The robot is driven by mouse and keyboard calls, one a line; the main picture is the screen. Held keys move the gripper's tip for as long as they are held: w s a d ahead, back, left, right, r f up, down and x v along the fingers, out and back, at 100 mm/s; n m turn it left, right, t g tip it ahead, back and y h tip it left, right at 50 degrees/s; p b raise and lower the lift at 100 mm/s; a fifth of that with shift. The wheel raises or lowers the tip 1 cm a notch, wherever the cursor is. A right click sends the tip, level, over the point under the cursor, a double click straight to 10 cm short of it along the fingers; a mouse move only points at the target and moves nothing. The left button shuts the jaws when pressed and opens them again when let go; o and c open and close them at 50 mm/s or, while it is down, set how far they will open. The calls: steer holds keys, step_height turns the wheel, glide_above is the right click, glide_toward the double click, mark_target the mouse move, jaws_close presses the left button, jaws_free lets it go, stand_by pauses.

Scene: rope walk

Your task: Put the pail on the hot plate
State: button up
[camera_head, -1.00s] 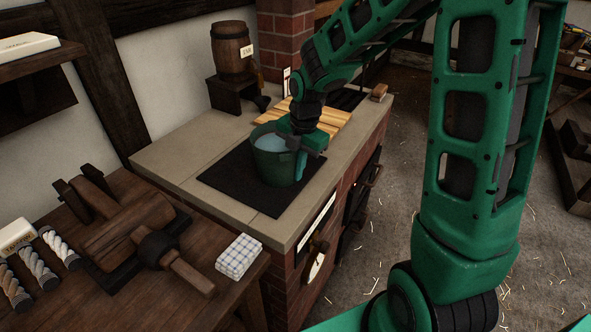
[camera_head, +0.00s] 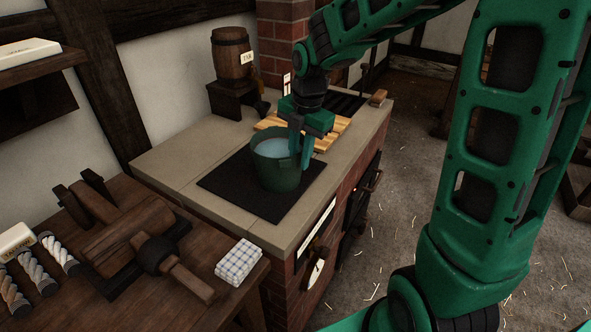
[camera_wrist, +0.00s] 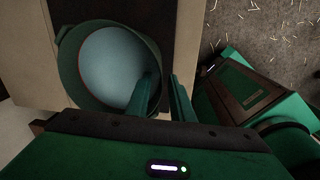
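The green pail (camera_head: 277,174), with pale blue-grey contents, stands upright on the black hot plate (camera_head: 228,184) set in the stone counter. In the wrist view the pail (camera_wrist: 69,64) is at upper left, its round opening facing the camera. My gripper (camera_head: 304,158) is at the pail's right rim, fingers pointing down. In the wrist view the fingers of my gripper (camera_wrist: 163,97) are spread apart, the left one over the opening and the right one outside the wall. Gaps show between them and the rim, so it looks open.
A wooden slatted board (camera_head: 328,134) lies just behind the pail. A tar barrel (camera_head: 232,52) on a dark stand is at the back left. A workbench with a folded checked cloth (camera_head: 239,261) and wooden tool is in front. The counter left of the plate is clear.

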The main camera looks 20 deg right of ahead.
step_height(320, 180, up, 5)
steer(key=s+d+m+h, duration=0.1)
steer(key=s+d+m, duration=1)
steer(key=s+m, duration=0.35)
steer(key=s+d+f+m, duration=0.1)
steer(key=s+d+m, duration=0.1)
steer(key=s+m, duration=0.4)
steer(key=s+d+f+m+g, duration=0.1)
steer(key=s+m, duration=0.6)
steer(key=m, duration=0.3)
steer(key=shift+s+d+f+y, duration=0.2)
steer(key=shift+d+f+y, duration=0.05)
steer(key=shift+d+y, duration=0.1)
steer(key=shift+w+f, duration=0.25)
steer(key=shift+w, duration=0.4)
